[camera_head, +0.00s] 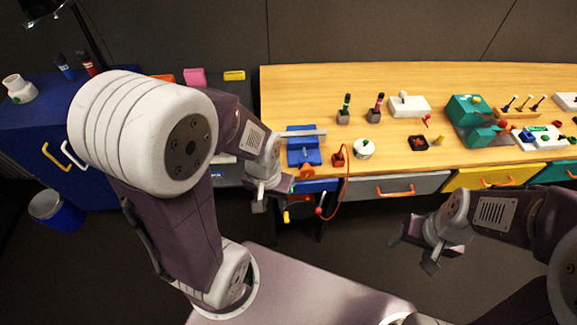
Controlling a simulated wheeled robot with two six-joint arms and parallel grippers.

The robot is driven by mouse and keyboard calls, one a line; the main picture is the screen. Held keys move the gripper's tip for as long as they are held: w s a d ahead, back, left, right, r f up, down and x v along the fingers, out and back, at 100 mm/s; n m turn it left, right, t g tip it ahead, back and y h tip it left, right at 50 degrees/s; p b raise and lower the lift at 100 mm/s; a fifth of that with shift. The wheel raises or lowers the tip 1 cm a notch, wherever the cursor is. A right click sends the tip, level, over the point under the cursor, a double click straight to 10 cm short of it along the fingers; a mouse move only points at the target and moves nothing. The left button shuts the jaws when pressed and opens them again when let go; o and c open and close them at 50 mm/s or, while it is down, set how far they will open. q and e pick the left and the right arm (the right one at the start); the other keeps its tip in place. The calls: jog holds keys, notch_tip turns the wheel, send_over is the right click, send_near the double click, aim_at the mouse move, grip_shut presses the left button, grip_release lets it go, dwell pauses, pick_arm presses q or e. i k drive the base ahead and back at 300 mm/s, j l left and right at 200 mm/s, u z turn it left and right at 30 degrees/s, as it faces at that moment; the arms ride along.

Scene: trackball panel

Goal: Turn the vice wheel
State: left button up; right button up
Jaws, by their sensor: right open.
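A blue vice-like device (303,152) with a grey bar across its top stands at the front edge of the wooden bench, left of the middle. An orange part (306,172), perhaps its wheel, shows at its front. My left gripper (274,193) is just left of and below this orange part, in front of the bench edge. Whether its fingers touch anything, or how far apart they are, is unclear. My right gripper (414,251) is open and empty, low in front of the drawers, away from the bench top.
A red cable (346,185) hangs over the bench edge from a small orange block (338,158), close right of the vice. A white round part (364,149) is beside it. A teal device (467,118) stands farther right. A blue bin (58,210) stands at left.

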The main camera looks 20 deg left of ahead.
aim_at(308, 171)
jog(key=j+z, duration=0.35)
jog(key=j, duration=0.3)
jog(key=j+z, duration=0.35)
jog(key=j, duration=0.25)
jog(key=k+j+z, duration=0.15)
jog(key=j+z, duration=0.2)
jog(key=j, duration=0.25)
jog(key=i+j+z, duration=0.1)
jog(key=j+z, duration=0.15)
jog(key=j, duration=0.3)
jog(key=j+z, duration=0.2)
jog(key=j, duration=0.3)
jog(key=i+j, duration=0.05)
